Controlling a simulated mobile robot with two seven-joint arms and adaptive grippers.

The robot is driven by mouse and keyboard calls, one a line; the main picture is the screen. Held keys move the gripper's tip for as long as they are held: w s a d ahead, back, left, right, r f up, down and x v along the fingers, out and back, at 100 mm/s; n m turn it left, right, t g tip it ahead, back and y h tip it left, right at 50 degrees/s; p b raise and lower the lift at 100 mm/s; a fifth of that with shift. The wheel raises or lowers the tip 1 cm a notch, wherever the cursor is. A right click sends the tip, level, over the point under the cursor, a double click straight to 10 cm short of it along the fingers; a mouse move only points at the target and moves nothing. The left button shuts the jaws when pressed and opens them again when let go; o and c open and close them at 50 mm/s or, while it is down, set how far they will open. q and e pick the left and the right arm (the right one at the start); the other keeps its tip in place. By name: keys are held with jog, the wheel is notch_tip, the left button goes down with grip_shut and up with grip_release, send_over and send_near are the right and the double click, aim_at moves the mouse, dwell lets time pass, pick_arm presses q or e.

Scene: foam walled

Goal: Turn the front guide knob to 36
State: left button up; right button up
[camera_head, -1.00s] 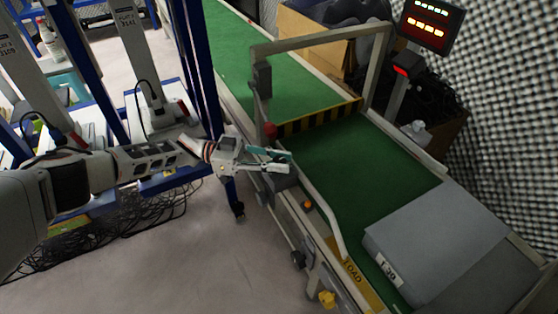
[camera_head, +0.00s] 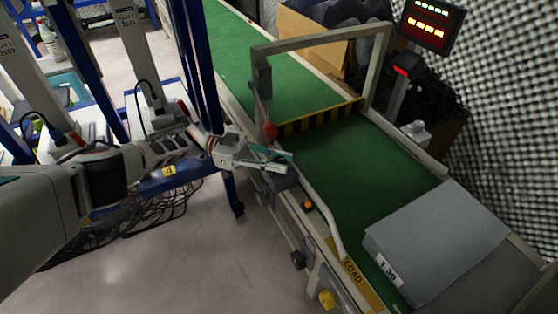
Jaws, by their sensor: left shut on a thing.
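My left gripper (camera_head: 280,160) reaches in from the left to the near side rail of a green conveyor. Its teal-tipped fingers are shut at a dark grey block (camera_head: 281,181) on that rail. What lies between the fingers is small and mostly hidden, at the place of the front guide knob. No scale or number on the knob can be read. A red ball (camera_head: 270,130) stands just behind the fingers by the frame post. My right gripper is not in view.
A metal arch (camera_head: 320,40) spans the belt near a striped bar. A yellow knob (camera_head: 327,299) and an orange button (camera_head: 308,205) sit along the near side. A red-lit display (camera_head: 431,24) stands at the back right.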

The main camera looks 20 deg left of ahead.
aim_at(277, 131)
pick_arm(q)
jog(key=shift+d, duration=0.15)
jog(key=o, duration=1.1)
jog(key=shift+o, duration=0.2)
jog(key=shift+r, duration=5.05)
